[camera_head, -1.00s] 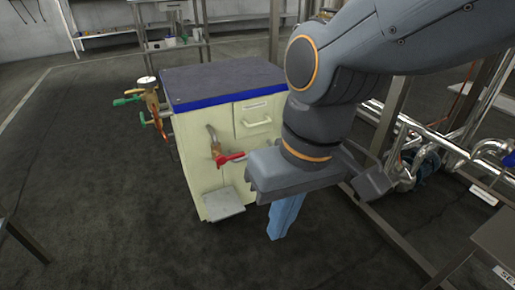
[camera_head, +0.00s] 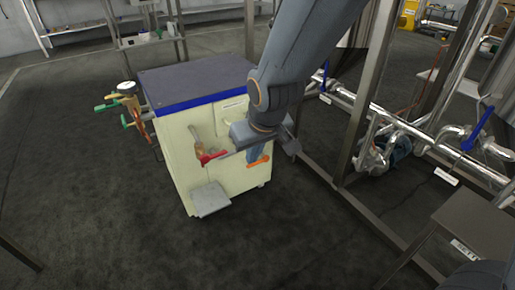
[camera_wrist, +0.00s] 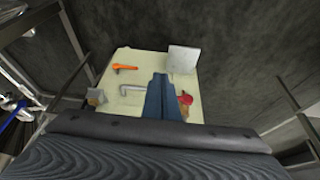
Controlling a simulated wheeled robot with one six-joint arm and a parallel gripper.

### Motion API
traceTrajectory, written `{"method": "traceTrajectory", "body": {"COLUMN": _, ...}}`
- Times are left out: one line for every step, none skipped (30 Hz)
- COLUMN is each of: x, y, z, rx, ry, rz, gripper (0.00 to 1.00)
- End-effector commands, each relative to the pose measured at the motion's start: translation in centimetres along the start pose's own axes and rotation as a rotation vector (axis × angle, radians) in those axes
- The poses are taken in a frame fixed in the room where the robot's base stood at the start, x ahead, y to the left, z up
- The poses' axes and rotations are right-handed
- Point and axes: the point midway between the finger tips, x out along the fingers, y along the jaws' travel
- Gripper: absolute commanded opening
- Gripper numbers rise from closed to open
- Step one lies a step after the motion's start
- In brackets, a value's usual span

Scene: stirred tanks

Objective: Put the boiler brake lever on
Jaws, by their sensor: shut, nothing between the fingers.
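The boiler is a cream cabinet (camera_head: 176,150) with a dark top and blue trim. On its front are a red lever (camera_head: 212,157) on a brass tap and an orange lever (camera_head: 258,162) further right. Which is the brake lever is not marked. In the wrist view the cream front (camera_wrist: 140,105) shows the orange lever (camera_wrist: 124,67) on the left and the red lever (camera_wrist: 185,98) on the right. My gripper (camera_head: 256,152) is shut and empty before the front, its blue fingers (camera_wrist: 159,88) pointing between the two levers in the wrist view. Contact cannot be told.
A grey tray (camera_head: 210,199) sticks out low on the cabinet front. Brass valves with green handles (camera_head: 107,107) project at its left. A metal frame post (camera_head: 360,95) and shiny pipes (camera_head: 385,125) stand at the right. The floor (camera_head: 110,225) in front and left is open.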

Motion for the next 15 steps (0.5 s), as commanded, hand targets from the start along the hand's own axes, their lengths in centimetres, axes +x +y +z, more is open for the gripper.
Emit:
{"method": "traceTrajectory", "body": {"x": 1.3, "y": 1.2, "z": -1.1, "rx": 0.000, "ry": 0.024, "rz": 0.011, "gripper": 0.00}}
{"method": "traceTrajectory", "body": {"x": 2.1, "y": 1.8, "z": -1.7, "rx": -0.003, "ry": 0.045, "rz": 0.016, "gripper": 0.00}}
{"method": "traceTrajectory", "body": {"x": 3.2, "y": 2.6, "z": -2.6, "rx": -0.007, "ry": 0.073, "rz": 0.021, "gripper": 0.00}}
{"method": "traceTrajectory", "body": {"x": 4.1, "y": 3.2, "z": -3.1, "rx": -0.010, "ry": 0.093, "rz": 0.024, "gripper": 0.00}}
{"method": "traceTrajectory", "body": {"x": 4.9, "y": 3.9, "z": -3.7, "rx": -0.013, "ry": 0.114, "rz": 0.027, "gripper": 0.00}}
{"method": "traceTrajectory", "body": {"x": 6.0, "y": 4.6, "z": -4.3, "rx": -0.018, "ry": 0.141, "rz": 0.029, "gripper": 0.00}}
{"method": "traceTrajectory", "body": {"x": 6.8, "y": 5.2, "z": -4.7, "rx": -0.020, "ry": 0.163, "rz": 0.031, "gripper": 0.00}}
{"method": "traceTrajectory", "body": {"x": 7.6, "y": 5.7, "z": -5.1, "rx": -0.024, "ry": 0.184, "rz": 0.030, "gripper": 0.00}}
{"method": "traceTrajectory", "body": {"x": 8.7, "y": 6.5, "z": -5.5, "rx": -0.026, "ry": 0.212, "rz": 0.030, "gripper": 0.00}}
{"method": "traceTrajectory", "body": {"x": 9.4, "y": 6.9, "z": -5.8, "rx": -0.030, "ry": 0.232, "rz": 0.029, "gripper": 0.00}}
{"method": "traceTrajectory", "body": {"x": 10.2, "y": 7.5, "z": -5.9, "rx": -0.031, "ry": 0.253, "rz": 0.027, "gripper": 0.00}}
{"method": "traceTrajectory", "body": {"x": 11.2, "y": 8.1, "z": -6.1, "rx": -0.035, "ry": 0.281, "rz": 0.023, "gripper": 0.00}}
{"method": "traceTrajectory", "body": {"x": 12.0, "y": 8.5, "z": -6.2, "rx": -0.035, "ry": 0.302, "rz": 0.020, "gripper": 0.00}}
{"method": "traceTrajectory", "body": {"x": 12.7, "y": 8.9, "z": -6.3, "rx": -0.037, "ry": 0.324, "rz": 0.016, "gripper": 0.00}}
{"method": "traceTrajectory", "body": {"x": 13.7, "y": 9.5, "z": -6.2, "rx": -0.037, "ry": 0.351, "rz": 0.011, "gripper": 0.00}}
